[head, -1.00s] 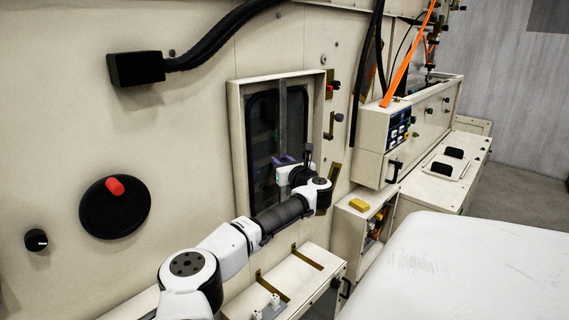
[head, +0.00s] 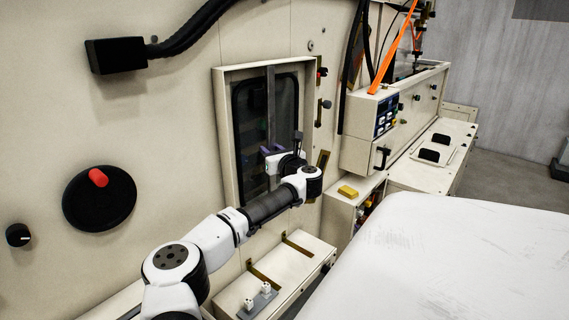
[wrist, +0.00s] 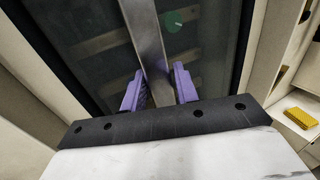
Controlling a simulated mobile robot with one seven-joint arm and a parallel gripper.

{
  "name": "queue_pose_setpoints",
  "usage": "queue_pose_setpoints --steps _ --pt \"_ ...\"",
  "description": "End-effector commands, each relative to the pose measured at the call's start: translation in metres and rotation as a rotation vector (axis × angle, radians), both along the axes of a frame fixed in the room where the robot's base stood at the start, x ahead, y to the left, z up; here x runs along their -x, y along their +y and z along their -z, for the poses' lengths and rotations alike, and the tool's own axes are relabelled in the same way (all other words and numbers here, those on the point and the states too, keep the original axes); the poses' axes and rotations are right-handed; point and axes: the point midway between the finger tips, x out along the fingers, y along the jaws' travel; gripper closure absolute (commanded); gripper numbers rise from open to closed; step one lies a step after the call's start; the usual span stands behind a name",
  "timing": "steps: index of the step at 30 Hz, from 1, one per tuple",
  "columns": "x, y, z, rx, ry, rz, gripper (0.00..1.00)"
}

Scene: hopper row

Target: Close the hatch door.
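The hatch door (head: 248,125) is a dark, see-through panel with rounded corners inside a raised cream frame (head: 221,130). A grey upright metal bar (head: 271,95) crosses it. In the wrist view the same bar (wrist: 145,30) runs down between the two purple fingers of my gripper (wrist: 160,85). The fingers are drawn close together on either side of the bar and look shut on it. In the head view my gripper (head: 272,150) is at the lower middle of the hatch. My wrist hides part of the bar and panel. How far the door stands open is unclear.
A round black disc with a red knob (head: 98,178) is on the wall at left. A low cream box (head: 295,262) sits below the hatch. A yellow block (head: 348,191) lies on a shelf to the right. A large white surface (head: 440,260) fills the lower right.

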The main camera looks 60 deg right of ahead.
Motion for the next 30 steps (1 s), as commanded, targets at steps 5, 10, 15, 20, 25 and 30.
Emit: queue_pose_setpoints --steps 5,10,15,20,25,30 --pt "0.027 0.015 0.004 0.000 0.001 0.004 0.69" --pt "0.057 0.031 0.004 0.000 0.001 0.005 0.69" --pt "0.085 0.046 0.004 0.001 0.000 0.005 0.69" --pt "0.102 0.056 0.002 0.000 0.001 0.004 0.69" --pt "0.108 0.059 0.001 0.000 0.001 0.001 0.69" --pt "0.108 0.059 0.001 0.000 0.001 0.001 0.69"
